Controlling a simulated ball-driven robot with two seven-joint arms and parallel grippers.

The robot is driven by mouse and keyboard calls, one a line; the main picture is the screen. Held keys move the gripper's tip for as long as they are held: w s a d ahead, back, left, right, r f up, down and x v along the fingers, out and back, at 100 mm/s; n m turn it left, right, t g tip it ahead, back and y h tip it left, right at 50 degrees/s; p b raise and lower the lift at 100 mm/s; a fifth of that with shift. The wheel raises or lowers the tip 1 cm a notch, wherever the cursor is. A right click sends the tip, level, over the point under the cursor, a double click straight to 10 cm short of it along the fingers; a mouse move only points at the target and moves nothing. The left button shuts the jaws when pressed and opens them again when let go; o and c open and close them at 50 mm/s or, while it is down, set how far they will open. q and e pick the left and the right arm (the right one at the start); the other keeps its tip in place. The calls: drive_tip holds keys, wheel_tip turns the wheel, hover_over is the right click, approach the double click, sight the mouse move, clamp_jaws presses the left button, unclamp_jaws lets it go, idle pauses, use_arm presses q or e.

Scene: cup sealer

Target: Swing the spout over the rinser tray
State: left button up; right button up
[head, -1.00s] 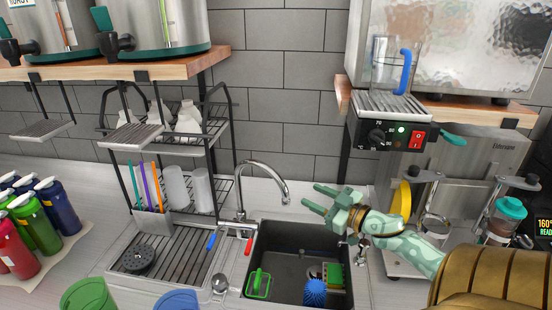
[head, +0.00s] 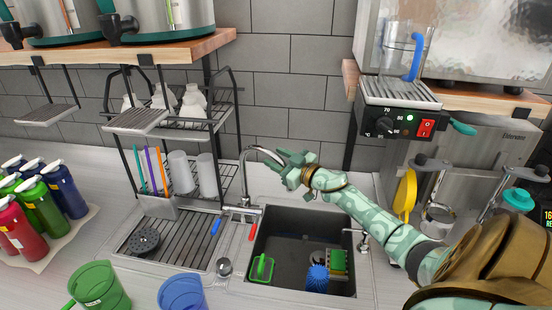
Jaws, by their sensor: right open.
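The chrome tap spout (head: 244,172) rises behind the sink and arches to the right, its free end over the sink's back edge. My right gripper (head: 277,161) is open at the free end of the spout. Its fingers overlap the spout tip in the picture, and I cannot tell whether they touch it. The rinser tray (head: 185,245) is the ridged drainer left of the sink, with a round dark rinser (head: 145,241) on its left part. My left gripper is out of view.
The dark sink basin (head: 290,255) holds a green-handled item, a blue brush (head: 317,278) and a sponge. A rack with cups (head: 181,172) stands behind the tray. Red and blue tap handles flank the spout base. Green and blue cups are in front.

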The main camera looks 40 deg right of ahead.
drive_tip(key=shift+w, duration=0.45)
drive_tip(key=shift+a, duration=0.1)
clamp_jaws()
